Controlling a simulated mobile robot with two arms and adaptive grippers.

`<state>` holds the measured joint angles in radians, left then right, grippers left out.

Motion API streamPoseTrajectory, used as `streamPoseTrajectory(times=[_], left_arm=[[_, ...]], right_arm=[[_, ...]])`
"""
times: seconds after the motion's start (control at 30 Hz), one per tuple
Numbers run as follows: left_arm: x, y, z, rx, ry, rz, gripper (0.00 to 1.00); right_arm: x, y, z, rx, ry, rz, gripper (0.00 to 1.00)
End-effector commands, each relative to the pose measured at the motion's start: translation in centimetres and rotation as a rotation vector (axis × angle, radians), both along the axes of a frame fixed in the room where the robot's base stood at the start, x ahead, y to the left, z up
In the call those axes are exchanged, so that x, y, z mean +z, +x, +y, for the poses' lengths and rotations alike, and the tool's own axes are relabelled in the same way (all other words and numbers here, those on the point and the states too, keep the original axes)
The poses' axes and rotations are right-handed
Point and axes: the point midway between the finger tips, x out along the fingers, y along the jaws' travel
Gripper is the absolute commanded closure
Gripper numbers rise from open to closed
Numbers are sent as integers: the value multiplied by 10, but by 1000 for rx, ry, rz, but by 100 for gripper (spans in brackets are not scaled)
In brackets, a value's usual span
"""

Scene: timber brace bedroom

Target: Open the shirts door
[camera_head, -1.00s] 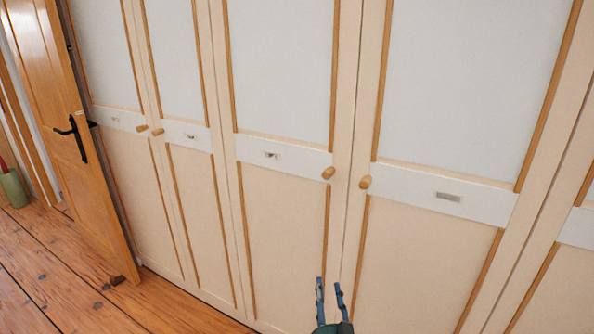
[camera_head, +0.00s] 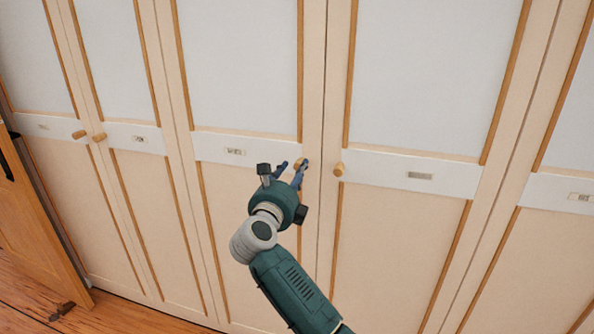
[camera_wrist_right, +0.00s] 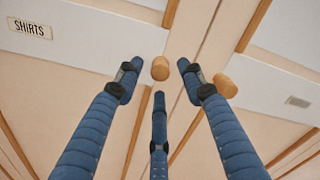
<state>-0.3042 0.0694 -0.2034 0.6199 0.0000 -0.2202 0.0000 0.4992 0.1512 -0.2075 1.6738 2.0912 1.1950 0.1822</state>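The shirts door (camera_head: 240,65) is a cream wardrobe door with wooden trim, standing shut. Its label plate (camera_head: 235,151) is too small to read in the head view, but the SHIRTS label (camera_wrist_right: 30,28) is clear in the right wrist view. Its round wooden knob (camera_head: 301,163) sits at the door's right edge. My right gripper (camera_head: 293,170) is open, with its blue fingers at the knob. In the right wrist view the knob (camera_wrist_right: 160,68) shows between the spread fingertips, and I see no finger closed on it. My left gripper is not in view.
The neighbouring door's knob (camera_head: 339,170) is close to the right, and shows beside the right finger in the wrist view (camera_wrist_right: 225,86). More shut wardrobe doors stand on both sides. A brown wooden door (camera_head: 35,230) stands at the lower left over the plank floor (camera_head: 120,318).

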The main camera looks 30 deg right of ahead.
Motion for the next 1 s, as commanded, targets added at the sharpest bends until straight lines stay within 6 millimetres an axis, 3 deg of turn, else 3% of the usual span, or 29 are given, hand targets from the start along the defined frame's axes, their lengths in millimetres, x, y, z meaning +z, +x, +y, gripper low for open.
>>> streamPoseTrajectory(times=[0.23,0.6,0.67,0.8,1.0], left_arm=[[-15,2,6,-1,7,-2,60],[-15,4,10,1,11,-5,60],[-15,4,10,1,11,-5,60],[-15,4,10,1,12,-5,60],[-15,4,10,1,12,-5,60]], right_arm=[[-1,22,-26,-1,-1,-1,61],[0,26,-31,0,-1,1,61],[0,26,-31,0,-1,1,69],[0,26,-31,-1,-1,0,97],[0,26,-31,0,-1,1,100]])
